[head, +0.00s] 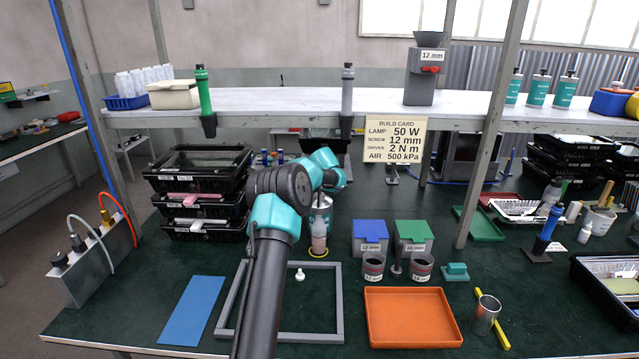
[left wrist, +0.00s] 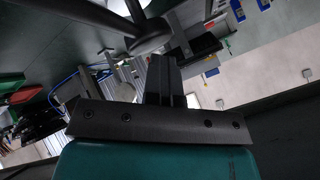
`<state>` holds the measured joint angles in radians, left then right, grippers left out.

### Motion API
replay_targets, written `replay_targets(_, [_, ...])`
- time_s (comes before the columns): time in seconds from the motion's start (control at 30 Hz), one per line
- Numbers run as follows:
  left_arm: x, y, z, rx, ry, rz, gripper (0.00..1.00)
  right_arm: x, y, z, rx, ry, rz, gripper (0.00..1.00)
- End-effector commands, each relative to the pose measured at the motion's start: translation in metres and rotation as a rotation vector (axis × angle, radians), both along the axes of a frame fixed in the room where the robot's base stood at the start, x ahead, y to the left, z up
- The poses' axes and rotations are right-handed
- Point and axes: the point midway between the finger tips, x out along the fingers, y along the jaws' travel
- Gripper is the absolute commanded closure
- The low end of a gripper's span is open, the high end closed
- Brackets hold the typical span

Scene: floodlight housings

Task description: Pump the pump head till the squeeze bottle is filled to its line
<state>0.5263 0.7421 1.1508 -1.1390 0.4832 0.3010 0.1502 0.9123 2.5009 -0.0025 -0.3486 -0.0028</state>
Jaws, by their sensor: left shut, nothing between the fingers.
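The squeeze bottle (head: 319,238) is small and upright at a yellow ring (head: 318,253), with a pinkish body; its fill line and level are too small to read. A larger pale bottle stands just behind it, its top hidden by my arm. The pump head is not clearly visible in the head view. My left arm reaches over this spot, hiding the gripper there. In the left wrist view my left gripper (left wrist: 160,62) is shut and empty, close to a dark rounded piece (left wrist: 150,36) that may be the pump head; contact cannot be told. My right gripper is out of view.
A grey frame (head: 340,310) lies in front, with a small white piece (head: 300,274) inside it. Stacked black trays (head: 205,180) stand left, a blue mat (head: 192,310) lies front left. Blue and green bins, dark cups and an orange tray (head: 412,318) are right. A shelf crosses above.

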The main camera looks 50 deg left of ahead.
Motion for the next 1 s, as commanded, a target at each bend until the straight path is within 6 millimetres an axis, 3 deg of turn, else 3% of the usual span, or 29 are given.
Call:
replay_targets(0.67, [-0.001,0.0,-0.008,-0.003,0.005,0.0,1.0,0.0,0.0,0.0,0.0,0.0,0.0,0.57])
replay_targets(1.0, [0.0,0.0,0.004,-0.003,0.003,0.001,1.0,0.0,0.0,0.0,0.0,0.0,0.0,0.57])
